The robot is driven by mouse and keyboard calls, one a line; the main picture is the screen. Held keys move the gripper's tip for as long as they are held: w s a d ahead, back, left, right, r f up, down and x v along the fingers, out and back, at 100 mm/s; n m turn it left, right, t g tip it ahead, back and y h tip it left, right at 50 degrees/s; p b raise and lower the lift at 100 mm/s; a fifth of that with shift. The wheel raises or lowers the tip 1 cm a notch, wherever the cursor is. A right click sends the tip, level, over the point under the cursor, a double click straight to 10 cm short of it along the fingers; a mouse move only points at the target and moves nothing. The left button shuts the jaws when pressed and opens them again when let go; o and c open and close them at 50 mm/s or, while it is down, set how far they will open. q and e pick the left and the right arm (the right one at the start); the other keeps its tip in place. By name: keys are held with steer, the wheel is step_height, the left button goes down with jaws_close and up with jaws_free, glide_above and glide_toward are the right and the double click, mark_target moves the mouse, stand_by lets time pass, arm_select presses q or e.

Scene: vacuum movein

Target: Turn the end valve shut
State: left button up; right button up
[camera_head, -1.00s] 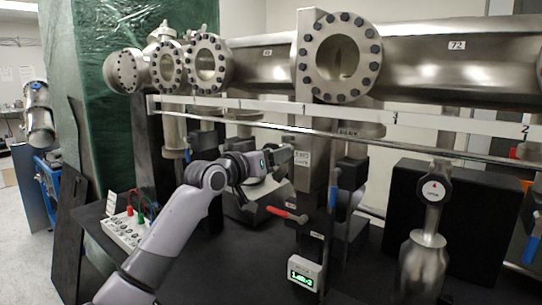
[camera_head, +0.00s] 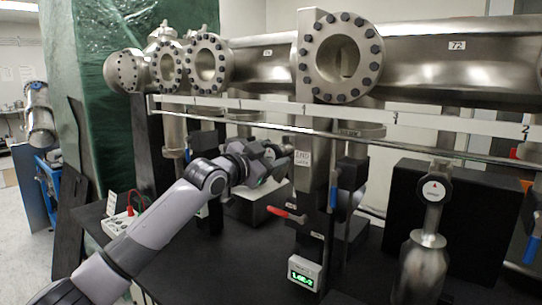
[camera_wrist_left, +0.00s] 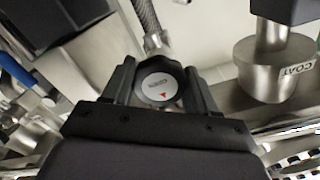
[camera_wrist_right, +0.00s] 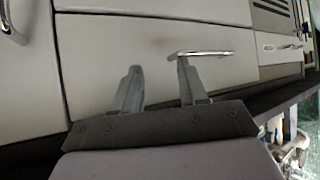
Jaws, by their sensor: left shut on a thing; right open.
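In the left wrist view a round black valve knob (camera_wrist_left: 160,84) sits between the fingers of my left gripper (camera_wrist_left: 160,72). The knob has a pale face with small lettering and a red arrow that points toward the palm. My left gripper is shut on this knob, a finger on each side. In the head view my left gripper (camera_head: 277,162) is just left of a white label reading "END" (camera_head: 303,158) on the steel column, and the knob cannot be made out there. My right gripper (camera_wrist_right: 157,70) is open and empty in the right wrist view.
Another black knob with a red arrow (camera_head: 434,190) stands on the right. A red lever (camera_head: 286,214) and a green-lit gauge (camera_head: 304,272) are near the column. A long steel rail (camera_head: 400,142) crosses above. A metal handle (camera_wrist_right: 200,53) on pale cabinetry is beyond my right gripper.

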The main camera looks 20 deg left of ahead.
mark_target(269, 157)
arm_select(q)
steer(key=shift+f+m, duration=0.1)
steer(key=shift+m, duration=0.2)
steer(key=o, duration=1)
steer(key=shift+o, duration=0.2)
steer(key=shift+s, duration=0.1)
steer(key=b+v, duration=0.1)
steer(key=v, duration=0.4)
steer(key=shift+b, duration=0.3)
steer(key=shift+v, duration=1)
